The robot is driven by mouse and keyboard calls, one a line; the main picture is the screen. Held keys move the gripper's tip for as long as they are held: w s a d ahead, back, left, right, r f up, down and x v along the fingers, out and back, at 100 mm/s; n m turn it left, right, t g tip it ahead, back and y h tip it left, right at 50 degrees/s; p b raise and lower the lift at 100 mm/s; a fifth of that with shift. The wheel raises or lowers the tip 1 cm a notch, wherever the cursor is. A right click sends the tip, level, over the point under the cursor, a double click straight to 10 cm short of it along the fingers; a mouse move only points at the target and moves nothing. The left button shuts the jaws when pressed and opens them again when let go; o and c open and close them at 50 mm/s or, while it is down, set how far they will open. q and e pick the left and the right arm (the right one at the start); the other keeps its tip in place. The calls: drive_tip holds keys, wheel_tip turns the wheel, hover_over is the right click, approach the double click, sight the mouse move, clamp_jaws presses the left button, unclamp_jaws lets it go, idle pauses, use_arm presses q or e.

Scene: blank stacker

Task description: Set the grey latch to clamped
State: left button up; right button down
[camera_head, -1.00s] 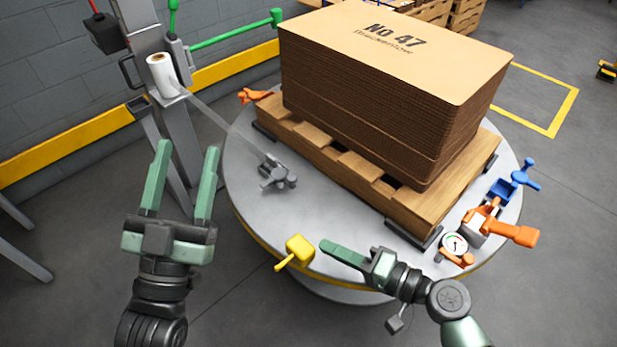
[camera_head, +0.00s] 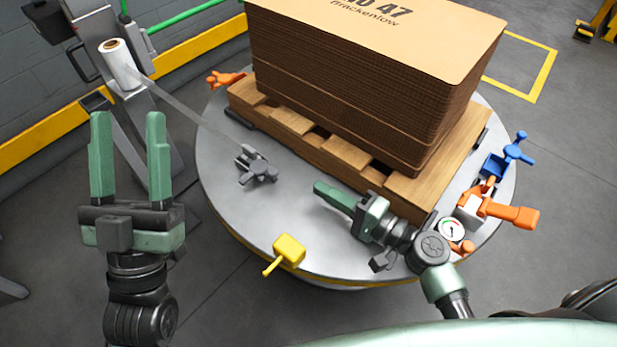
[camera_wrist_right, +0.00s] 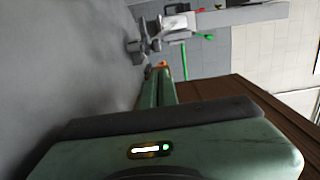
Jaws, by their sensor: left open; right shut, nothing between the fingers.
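The grey latch (camera_head: 258,170) sits on the left part of the round grey turntable (camera_head: 225,195), with the end of a strip of clear film at it. It also shows in the right wrist view (camera_wrist_right: 142,46), beyond my fingers. My right gripper (camera_head: 320,188) is shut and empty, low over the turntable, to the right of the latch and apart from it. My left gripper (camera_head: 128,125) is open and empty, fingers pointing up the picture, left of the turntable. I cannot tell the latch's exact setting.
A pallet (camera_head: 300,128) with a stack of cardboard (camera_head: 350,90) fills the turntable's back. A yellow handle (camera_head: 287,252) is at the front edge. Orange and blue fittings and a gauge (camera_head: 452,230) stand at the right. A film roll (camera_head: 119,62) stands at the left.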

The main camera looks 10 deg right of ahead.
drive_tip(key=x, duration=0.9)
drive_tip(key=shift+a, duration=0.1)
use_arm(q)
drive_tip(key=shift+w+f+g+y, duration=0.3)
drive_tip(key=shift+w+f, duration=0.1)
drive_tip(key=shift+w, duration=0.05)
